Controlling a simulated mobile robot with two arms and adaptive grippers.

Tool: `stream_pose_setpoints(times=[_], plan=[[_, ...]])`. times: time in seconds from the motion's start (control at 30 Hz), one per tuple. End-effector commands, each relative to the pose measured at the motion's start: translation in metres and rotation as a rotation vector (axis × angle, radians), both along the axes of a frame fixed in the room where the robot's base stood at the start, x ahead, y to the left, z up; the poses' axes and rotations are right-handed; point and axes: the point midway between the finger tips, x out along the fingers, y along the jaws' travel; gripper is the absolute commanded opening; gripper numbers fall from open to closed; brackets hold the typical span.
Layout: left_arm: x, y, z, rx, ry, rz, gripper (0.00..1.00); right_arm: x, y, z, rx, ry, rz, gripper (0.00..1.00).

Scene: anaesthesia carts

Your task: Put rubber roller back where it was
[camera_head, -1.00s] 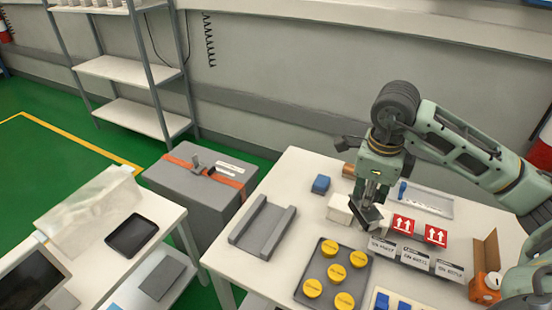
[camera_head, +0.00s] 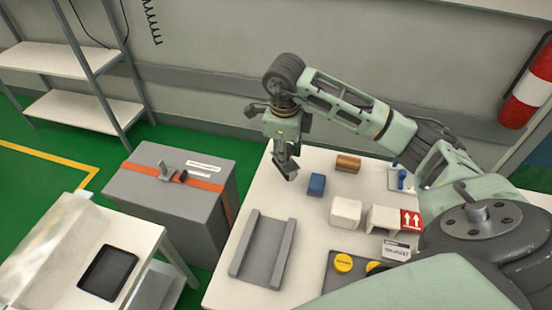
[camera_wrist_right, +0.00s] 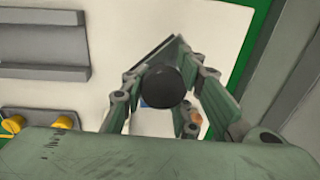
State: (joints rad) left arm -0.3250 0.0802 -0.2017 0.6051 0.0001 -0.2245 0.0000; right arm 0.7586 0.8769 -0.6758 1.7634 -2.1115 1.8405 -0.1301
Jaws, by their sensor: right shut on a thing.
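My right gripper (camera_head: 287,165) hangs over the far left part of the white table, left of a small blue block. In the right wrist view, its fingers (camera_wrist_right: 163,88) are shut on a dark, round-ended piece, which looks like the rubber roller (camera_wrist_right: 166,87). Its end faces the camera, so its length is hidden. In the head view the roller is hard to tell from the dark fingertips. A grey channel-shaped holder (camera_head: 262,250) lies empty on the table, nearer than the gripper; it also shows in the wrist view (camera_wrist_right: 40,45). My left gripper is not in view.
The blue block (camera_head: 316,184), a brown cylinder (camera_head: 348,162) and white boxes (camera_head: 346,212) stand right of the gripper. A tray with yellow-capped items (camera_head: 343,263) is in front, partly hidden by my arm. A grey case (camera_head: 172,195) stands left of the table.

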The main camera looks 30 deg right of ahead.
Motion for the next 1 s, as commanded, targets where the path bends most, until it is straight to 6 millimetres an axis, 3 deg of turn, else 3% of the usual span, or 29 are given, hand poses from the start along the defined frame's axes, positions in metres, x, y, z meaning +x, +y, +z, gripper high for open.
stream_pose_setpoints(times=[0.2, 0.3, 0.6, 0.93, 0.97, 1.0], plan=[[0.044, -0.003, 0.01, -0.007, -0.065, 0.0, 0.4, 0.021, 0.011, -0.014, 0.001, 0.001, 0.0, 0.01], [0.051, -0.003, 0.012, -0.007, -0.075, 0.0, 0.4, 0.022, 0.012, -0.019, -0.001, 0.002, 0.001, 0.01], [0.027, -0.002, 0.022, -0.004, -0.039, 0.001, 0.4, 0.022, 0.011, -0.055, -0.001, 0.002, 0.0, 0.01], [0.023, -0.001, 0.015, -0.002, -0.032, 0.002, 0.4, 0.022, 0.011, -0.06, -0.001, 0.0, 0.0, 0.01], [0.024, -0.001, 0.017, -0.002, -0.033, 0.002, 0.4, 0.022, 0.011, -0.059, -0.002, 0.001, 0.001, 0.28], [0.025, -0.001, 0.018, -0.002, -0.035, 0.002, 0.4, 0.022, 0.011, -0.058, -0.002, 0.001, 0.001, 0.32]])
